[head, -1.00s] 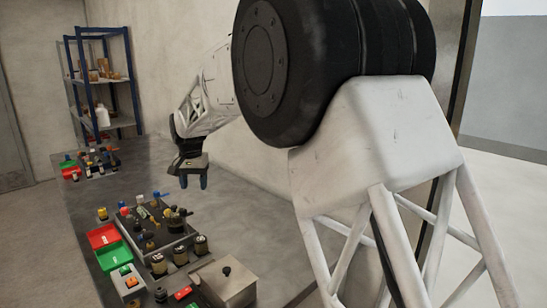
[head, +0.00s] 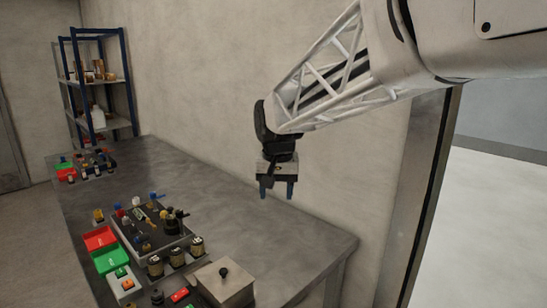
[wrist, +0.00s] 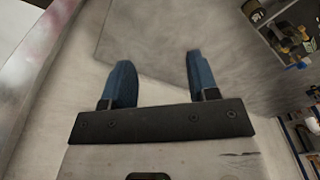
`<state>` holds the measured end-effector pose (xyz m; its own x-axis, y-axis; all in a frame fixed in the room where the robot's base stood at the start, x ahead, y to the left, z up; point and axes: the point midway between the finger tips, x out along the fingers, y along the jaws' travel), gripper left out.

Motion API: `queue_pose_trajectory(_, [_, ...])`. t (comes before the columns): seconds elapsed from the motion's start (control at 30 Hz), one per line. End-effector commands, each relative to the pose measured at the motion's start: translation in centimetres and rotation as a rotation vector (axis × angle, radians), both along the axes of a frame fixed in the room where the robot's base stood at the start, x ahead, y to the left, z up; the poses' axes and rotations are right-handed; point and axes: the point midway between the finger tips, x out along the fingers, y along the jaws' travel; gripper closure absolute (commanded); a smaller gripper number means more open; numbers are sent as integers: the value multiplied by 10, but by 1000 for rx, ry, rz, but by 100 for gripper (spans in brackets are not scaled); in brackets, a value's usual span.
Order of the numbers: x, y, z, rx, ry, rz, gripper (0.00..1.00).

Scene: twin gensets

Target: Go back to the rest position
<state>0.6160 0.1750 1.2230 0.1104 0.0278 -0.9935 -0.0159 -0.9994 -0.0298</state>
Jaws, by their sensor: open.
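My gripper (head: 276,190) hangs from my arm over the back right part of the grey table (head: 290,236), pointing down. Its two blue fingers are apart, with nothing between them. In the wrist view my gripper (wrist: 157,82) also shows empty, with the bare table top (wrist: 160,35) and pale wall around it. The gripper is clear of the table and apart from all the objects on it.
A dark board (head: 128,243) with several small parts stands on the table, left of my gripper. Red (head: 99,238) and green (head: 110,259) trays and a metal box (head: 226,287) are near it. A second group of parts and a blue shelf (head: 131,85) are farther back. The table's right side is bare.

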Motion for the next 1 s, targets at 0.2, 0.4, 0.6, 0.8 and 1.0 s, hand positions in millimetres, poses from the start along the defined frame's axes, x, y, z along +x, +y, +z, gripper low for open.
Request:
queue_pose_trajectory(0.2, [-52, -47, -1, -1, -23, -5, 46])
queue_pose_trajectory(0.4, [-100, -84, -7, -4, -43, -5, 46])
queue_pose_trajectory(0.6, [-150, -115, -19, -10, -64, -7, 46])
queue_pose_trajectory(0.8, [-201, -141, -36, -17, -84, -7, 46])
queue_pose_trajectory(1.0, [-250, -162, -57, -26, -102, -9, 46])
